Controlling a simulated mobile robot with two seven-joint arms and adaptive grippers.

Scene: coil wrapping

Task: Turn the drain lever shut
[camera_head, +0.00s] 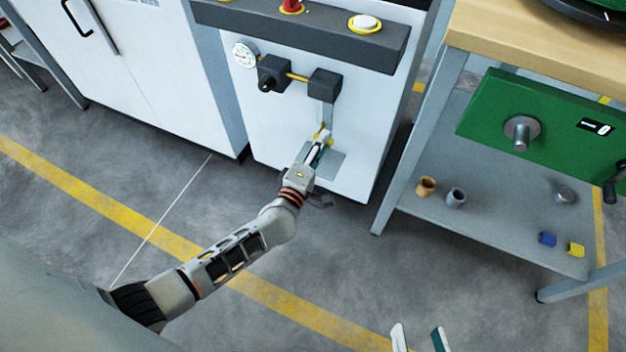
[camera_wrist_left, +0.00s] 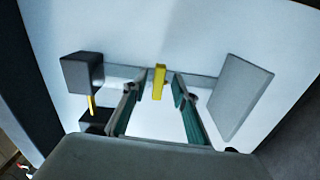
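The yellow lever (camera_head: 321,132) is on the lower part of the white cabinet front (camera_head: 280,135), on the grey pipe (camera_head: 327,113) below a dark block. My left gripper (camera_head: 318,148) is at it and partly covers it. In the left wrist view the lever (camera_wrist_left: 159,82) stands upright across the pipe. It lies between the fingertips of the open left gripper (camera_wrist_left: 158,85), with a gap visible on both sides. My right gripper (camera_head: 420,340) shows at the bottom edge of the head view, its fingers apart, with nothing seen between them.
Dark blocks (camera_head: 324,85) joined by a yellow pipe and a gauge (camera_head: 244,54) sit above the lever. A grey plate (camera_wrist_left: 239,96) is right of it. A workbench (camera_head: 520,30) with a green panel (camera_head: 550,125) stands right. The floor (camera_head: 330,260) in front is clear.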

